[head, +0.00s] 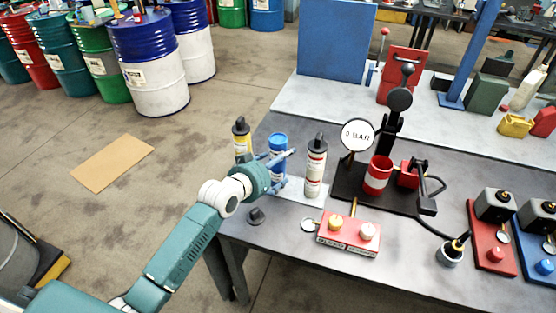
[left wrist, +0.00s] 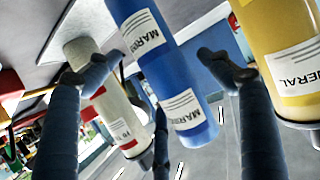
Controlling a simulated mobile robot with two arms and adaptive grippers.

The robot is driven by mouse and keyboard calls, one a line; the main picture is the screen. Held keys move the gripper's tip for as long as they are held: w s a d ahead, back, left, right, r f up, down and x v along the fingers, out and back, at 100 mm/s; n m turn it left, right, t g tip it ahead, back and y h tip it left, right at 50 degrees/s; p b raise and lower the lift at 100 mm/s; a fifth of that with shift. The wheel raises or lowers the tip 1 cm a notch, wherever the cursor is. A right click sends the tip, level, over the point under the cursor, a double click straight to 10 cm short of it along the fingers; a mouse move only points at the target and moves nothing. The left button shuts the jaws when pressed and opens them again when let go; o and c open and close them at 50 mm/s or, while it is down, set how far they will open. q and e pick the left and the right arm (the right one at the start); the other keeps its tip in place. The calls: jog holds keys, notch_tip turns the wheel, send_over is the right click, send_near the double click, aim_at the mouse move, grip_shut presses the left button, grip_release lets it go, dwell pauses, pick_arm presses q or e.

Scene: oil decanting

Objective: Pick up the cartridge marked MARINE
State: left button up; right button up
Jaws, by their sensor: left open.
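The blue cartridge marked MARINE (head: 278,142) stands upright on a pale plate near the table's left edge. A yellow cartridge (head: 241,144) stands to its left and a white cartridge with red bands (head: 315,168) to its right. My left gripper (head: 281,169) is open, with its fingers on either side of the blue cartridge's lower part. In the left wrist view, the blue cartridge (left wrist: 172,85) with its MARINE labels lies between the open fingertips (left wrist: 155,68); I cannot tell whether they touch it. The yellow cartridge (left wrist: 285,60) there reads "...ERAL". My right gripper is not in view.
A dark cap (head: 256,216) lies on the table near my left wrist. A red box with two knobs (head: 347,234) stands in front, and a black-based press with a 0 BAR gauge (head: 358,135) stands to the right. Drums line the back left.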

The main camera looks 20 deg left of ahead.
pick_arm(q)
jog(key=shift+x, duration=1)
jog(key=shift+s, duration=0.1)
jog(key=shift+c, duration=0.5)
jog(key=c, duration=0.5)
jog(key=shift+a, duration=0.1)
jog(key=c, duration=1.1)
jog(key=shift+r, duration=0.15)
